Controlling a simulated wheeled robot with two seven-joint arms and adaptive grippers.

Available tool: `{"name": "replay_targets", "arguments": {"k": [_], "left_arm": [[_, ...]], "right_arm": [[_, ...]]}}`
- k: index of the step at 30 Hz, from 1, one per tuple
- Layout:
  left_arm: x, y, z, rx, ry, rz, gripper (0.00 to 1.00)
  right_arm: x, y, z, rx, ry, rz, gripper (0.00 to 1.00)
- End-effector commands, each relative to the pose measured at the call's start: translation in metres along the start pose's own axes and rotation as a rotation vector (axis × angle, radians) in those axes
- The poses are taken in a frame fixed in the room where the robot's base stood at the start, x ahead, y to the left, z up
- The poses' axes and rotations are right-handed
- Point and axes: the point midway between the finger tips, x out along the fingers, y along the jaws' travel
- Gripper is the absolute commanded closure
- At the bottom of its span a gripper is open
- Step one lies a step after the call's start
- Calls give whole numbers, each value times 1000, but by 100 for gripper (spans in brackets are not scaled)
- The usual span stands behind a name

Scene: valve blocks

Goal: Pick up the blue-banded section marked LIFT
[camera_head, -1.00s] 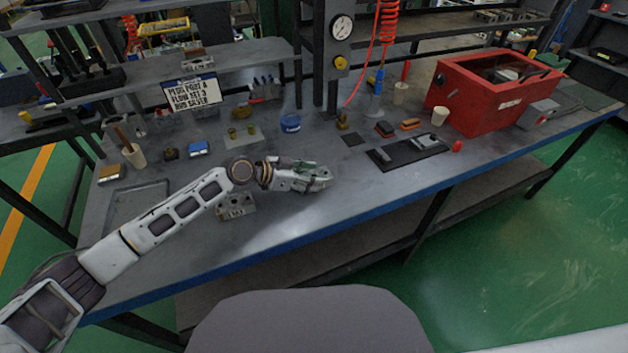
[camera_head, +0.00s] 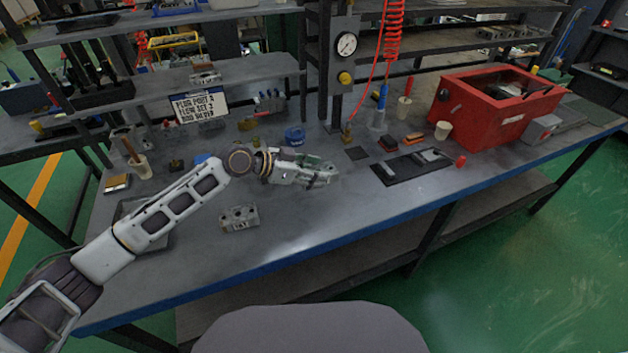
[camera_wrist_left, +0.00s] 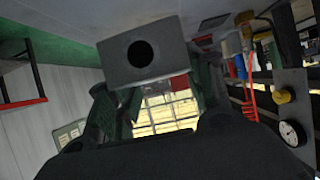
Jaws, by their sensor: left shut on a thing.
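My left gripper (camera_head: 325,173) is over the middle of the bench, its arm coming in from the left. In the left wrist view it is shut on a grey block (camera_wrist_left: 115,66) with a round dark hole in its face. The block sits between the dark fingers. I see no blue band and no LIFT mark on the face that shows. In the head view the fingers hide most of the held block. Another grey metal block (camera_head: 240,218) with holes on top lies on the bench, below and left of the gripper. My right gripper is not in view.
A black tray (camera_head: 385,176) with a grey part lies right of the gripper. A red box (camera_head: 490,115) stands at the bench's right. A blue round container (camera_head: 294,137) is behind the gripper. A gauge post (camera_head: 345,60) rises at the back. The front middle of the bench is clear.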

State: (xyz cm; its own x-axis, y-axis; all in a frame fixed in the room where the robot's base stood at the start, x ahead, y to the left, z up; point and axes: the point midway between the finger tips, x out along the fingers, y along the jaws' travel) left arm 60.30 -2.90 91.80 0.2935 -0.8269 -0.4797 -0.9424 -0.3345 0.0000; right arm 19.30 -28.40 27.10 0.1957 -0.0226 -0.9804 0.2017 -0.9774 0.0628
Motion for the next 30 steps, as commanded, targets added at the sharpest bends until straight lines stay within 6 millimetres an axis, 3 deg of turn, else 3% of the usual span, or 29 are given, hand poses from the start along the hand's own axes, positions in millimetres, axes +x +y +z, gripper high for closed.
{"name": "replay_targets", "arguments": {"k": [7, 30], "left_arm": [[-10, -1, -20, 1, 3, -1, 88], [-11, -1, -21, 0, 3, -1, 88]], "right_arm": [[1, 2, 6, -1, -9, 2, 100], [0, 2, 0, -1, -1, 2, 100]]}}
